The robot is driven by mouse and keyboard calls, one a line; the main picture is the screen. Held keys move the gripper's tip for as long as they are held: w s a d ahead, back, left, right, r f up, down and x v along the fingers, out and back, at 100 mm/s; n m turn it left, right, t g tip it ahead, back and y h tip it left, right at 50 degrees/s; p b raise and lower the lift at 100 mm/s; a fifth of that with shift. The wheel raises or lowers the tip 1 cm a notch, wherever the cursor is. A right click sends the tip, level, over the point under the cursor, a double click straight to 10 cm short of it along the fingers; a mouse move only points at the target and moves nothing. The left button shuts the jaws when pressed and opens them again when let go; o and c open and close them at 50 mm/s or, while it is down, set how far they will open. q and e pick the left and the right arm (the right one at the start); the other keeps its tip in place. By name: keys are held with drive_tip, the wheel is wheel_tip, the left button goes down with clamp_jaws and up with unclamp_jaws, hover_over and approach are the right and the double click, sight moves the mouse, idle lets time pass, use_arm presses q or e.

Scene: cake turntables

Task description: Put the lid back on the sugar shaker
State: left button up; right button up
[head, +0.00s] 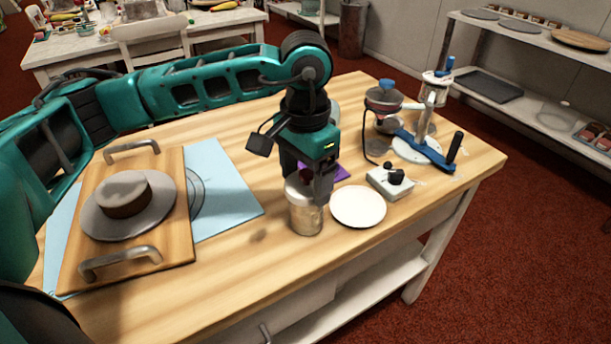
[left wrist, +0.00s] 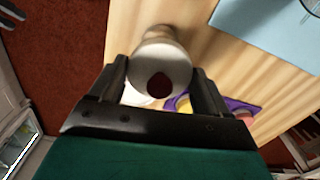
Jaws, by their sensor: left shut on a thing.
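The sugar shaker (head: 306,218) stands upright near the table's front edge, its body shiny and tan. A pale lid (head: 299,190) with a dark red knob (head: 305,175) is at its top. My left gripper (head: 310,188) points down over the shaker, shut on the lid. In the left wrist view the red knob (left wrist: 158,86) shows between the two fingers (left wrist: 160,88), with the pale lid (left wrist: 160,60) around it. The fingers partly hide the rim, so I cannot tell whether the lid is fully seated. My right gripper is out of view.
A white plate (head: 358,207) lies just right of the shaker. A grey switch box (head: 390,182) and a blue-handled stand (head: 420,150) are farther right. A wooden tray (head: 172,245) with a cake turntable (head: 100,222) is at left.

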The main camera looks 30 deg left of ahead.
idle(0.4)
use_arm(q)
drive_tip(key=o, duration=1)
drive_tip(key=shift+c, duration=0.2)
drive_tip(key=shift+r, duration=0.25)
drive_tip(key=shift+r+p, duration=1.75)
drive_tip(key=shift+r, duration=1.4)
drive_tip(key=shift+r, duration=0.1)
drive_tip(key=shift+c, duration=0.4)
clamp_jaws()
